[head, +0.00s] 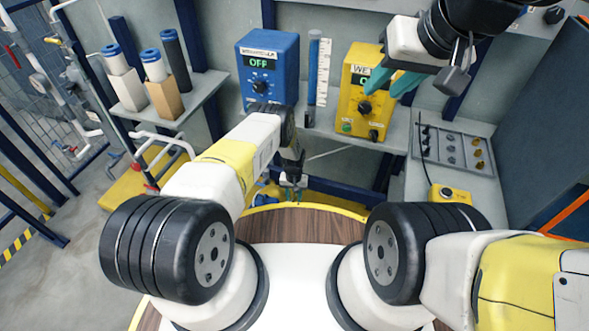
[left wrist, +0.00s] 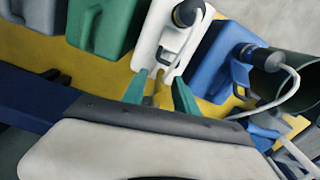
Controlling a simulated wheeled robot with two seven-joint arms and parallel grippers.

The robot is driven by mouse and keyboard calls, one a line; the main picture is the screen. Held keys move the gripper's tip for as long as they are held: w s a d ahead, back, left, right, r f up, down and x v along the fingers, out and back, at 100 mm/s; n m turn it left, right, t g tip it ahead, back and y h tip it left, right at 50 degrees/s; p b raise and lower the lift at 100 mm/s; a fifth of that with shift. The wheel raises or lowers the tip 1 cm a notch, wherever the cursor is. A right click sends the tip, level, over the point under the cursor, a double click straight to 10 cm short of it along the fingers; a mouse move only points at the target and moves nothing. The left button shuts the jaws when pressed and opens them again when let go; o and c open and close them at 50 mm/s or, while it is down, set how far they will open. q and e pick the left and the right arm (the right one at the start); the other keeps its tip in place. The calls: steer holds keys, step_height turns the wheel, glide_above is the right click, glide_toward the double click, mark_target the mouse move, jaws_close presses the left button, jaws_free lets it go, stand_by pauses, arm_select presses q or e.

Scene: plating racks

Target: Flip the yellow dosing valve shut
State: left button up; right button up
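My left gripper (left wrist: 161,94) reaches low beneath the bench, over a white canister (left wrist: 172,38) with a black cap. Its two green fingers are apart. A small yellow-brown patch (left wrist: 157,92) shows between them; I cannot tell whether it is the yellow dosing valve or the yellow surface behind. In the head view the left gripper (head: 293,180) is small and partly hidden by my arm. My right gripper (head: 392,83) is open and empty, its fingers in front of the yellow box (head: 358,110) with a display and black knobs. No valve can be clearly made out.
Green (left wrist: 105,25) and blue (left wrist: 215,65) canisters flank the white one on a yellow base; a pale hose (left wrist: 285,95) curves at the right. A blue box (head: 267,65) reading OFF and a scaled tube (head: 316,70) stand on the bench. A panel (head: 452,150) lies right.

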arm_select(q)
steer(key=shift+f, duration=0.15)
jaws_close()
stand_by(0.4)
steer(key=h, duration=0.2)
steer(key=shift+d+g+h, duration=0.1)
steer(key=shift+g+h, duration=0.3)
steer(key=shift+s+d+g+h, duration=0.1)
steer(key=shift+d+g+h, duration=0.15)
steer(key=shift+h, duration=0.5)
steer(key=shift+s+d+g+h, duration=0.1)
steer(key=shift+g+h, duration=0.25)
steer(key=shift+h, duration=0.4)
steer(key=shift+r+h, duration=0.25)
steer(key=shift+h, duration=0.25)
jaws_free()
